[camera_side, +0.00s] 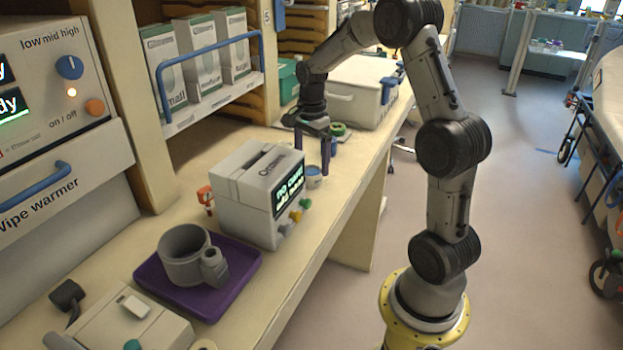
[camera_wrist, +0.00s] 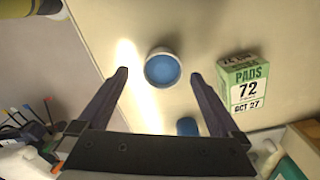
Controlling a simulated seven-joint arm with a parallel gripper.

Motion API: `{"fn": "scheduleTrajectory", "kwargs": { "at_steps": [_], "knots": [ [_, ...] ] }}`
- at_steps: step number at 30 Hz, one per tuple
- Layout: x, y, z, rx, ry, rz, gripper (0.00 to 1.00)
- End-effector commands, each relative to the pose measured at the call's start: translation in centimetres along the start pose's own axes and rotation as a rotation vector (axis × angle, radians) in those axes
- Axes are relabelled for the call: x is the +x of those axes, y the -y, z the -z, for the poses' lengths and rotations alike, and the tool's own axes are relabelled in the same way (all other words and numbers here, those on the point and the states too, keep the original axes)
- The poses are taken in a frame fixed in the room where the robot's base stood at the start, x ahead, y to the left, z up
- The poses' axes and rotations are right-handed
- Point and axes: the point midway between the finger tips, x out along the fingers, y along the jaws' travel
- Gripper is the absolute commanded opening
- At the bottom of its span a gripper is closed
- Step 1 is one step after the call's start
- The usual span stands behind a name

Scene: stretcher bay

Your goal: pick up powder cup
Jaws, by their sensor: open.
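A small round pale cup with a blue inside, which looks like the powder cup (camera_side: 314,177), stands on the bench just right of the grey device. In the wrist view the cup (camera_wrist: 162,69) shows from above, centred between the fingertips and slightly toward the top. My gripper (camera_side: 312,160) points down with its two dark fingers spread and empty, above the cup. It also shows in the wrist view (camera_wrist: 159,75), fingers apart on either side of the cup. I cannot tell the exact height gap.
The grey device (camera_side: 245,205) stands close beside the cup. A green-and-white pads box (camera_wrist: 241,84) and a second blue item (camera_wrist: 187,127) lie near my right finger. A purple tray (camera_side: 240,262) with a grey mug (camera_side: 183,258) is nearer the camera. The bench edge is close.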

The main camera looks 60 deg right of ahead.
Motion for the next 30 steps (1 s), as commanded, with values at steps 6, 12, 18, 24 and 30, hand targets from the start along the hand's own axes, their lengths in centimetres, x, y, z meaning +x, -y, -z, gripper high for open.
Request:
{"fn": "scheduleTrajectory", "kwargs": {
  "at_steps": [6,12,18,24,30],
  "knots": [
    [3.2,0.3,0.3,0.0,0.002,-0.005,1.0],
    [4.5,0.4,0.3,0.0,0.001,-0.001,1.0],
    [4.5,0.4,0.3,0.0,0.001,0.0,0.98],
    [4.4,0.4,0.3,0.0,0.001,0.0,0.62],
    [4.4,0.4,0.3,0.0,0.001,0.0,0.26]
  ]
}}
